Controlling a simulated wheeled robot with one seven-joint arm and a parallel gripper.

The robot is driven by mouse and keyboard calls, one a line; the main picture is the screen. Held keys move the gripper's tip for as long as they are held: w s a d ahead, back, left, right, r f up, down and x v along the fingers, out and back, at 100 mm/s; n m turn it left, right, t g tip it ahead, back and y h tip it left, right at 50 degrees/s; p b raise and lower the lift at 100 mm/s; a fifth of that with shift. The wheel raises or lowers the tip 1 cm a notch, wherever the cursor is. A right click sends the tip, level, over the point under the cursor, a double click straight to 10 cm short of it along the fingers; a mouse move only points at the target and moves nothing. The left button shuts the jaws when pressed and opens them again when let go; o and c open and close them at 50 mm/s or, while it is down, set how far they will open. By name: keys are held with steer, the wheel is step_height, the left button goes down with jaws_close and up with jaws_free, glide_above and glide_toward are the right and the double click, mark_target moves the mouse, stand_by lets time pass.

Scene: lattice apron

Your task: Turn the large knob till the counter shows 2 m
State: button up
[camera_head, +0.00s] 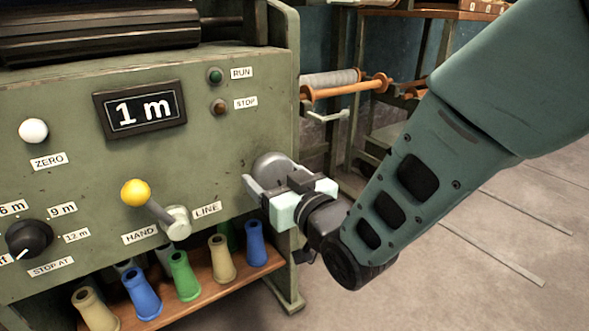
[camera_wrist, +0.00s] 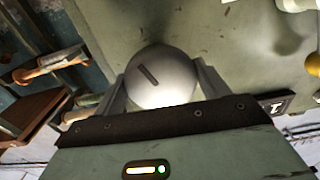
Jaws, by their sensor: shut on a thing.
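The large knob (camera_head: 271,165) is a round grey knob on the right part of the green machine's front. My gripper (camera_head: 268,190) is shut on it, one finger on each side. In the wrist view the knob (camera_wrist: 162,78) sits between the fingers of my gripper (camera_wrist: 163,90), and a dark slot mark on its face runs at a slant. The counter (camera_head: 141,109) is a dark framed display at the upper middle of the panel and reads "1 m".
The panel also carries a HAND/LINE lever (camera_head: 155,209) with a yellow ball, a white ZERO button (camera_head: 33,130), a green RUN button (camera_head: 215,75), a STOP button (camera_head: 219,107) and a black STOP AT dial (camera_head: 29,238). Several coloured spools stand on a wooden shelf (camera_head: 190,300) below.

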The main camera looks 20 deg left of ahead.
steer(key=m, duration=0.6)
steer(key=m+p, duration=0.1)
steer(key=m, duration=0.5)
steer(key=shift+s+m, duration=0.1)
steer(key=shift+m, duration=0.3)
steer(key=shift+a, duration=0.1)
steer(key=o, duration=1)
steer(key=shift+r, duration=0.1)
steer(key=p+v, duration=0.8)
steer(key=v, duration=0.7)
steer(key=shift+r+p, duration=0.3)
